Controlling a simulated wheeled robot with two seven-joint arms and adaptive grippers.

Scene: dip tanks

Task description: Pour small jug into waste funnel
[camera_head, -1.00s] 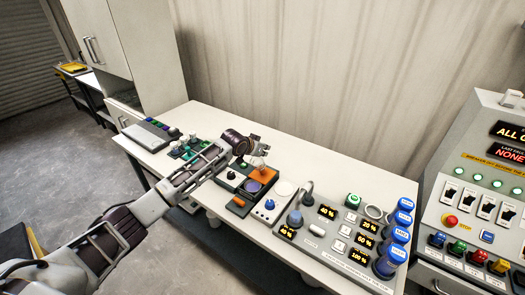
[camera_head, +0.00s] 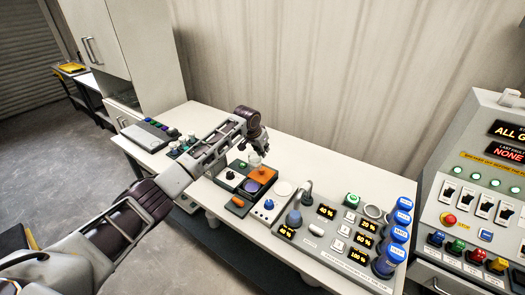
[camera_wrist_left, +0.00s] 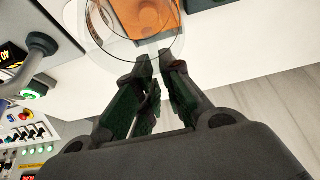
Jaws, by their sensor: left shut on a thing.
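My left gripper (camera_head: 257,148) is over the middle of the white bench. It is shut on the small jug (camera_head: 256,160), a small clear vessel that is partly hidden by the fingers in the head view. In the left wrist view the round clear rim of the jug (camera_wrist_left: 98,28) shows just beyond the fingertips (camera_wrist_left: 158,58). I cannot tell whether the jug holds liquid. I cannot pick out the waste funnel with certainty. My right gripper is not in view.
A grey panel with percent displays (camera_head: 325,240) and several blue-capped jars (camera_head: 398,235) stands to the right. The bench's back strip is clear.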

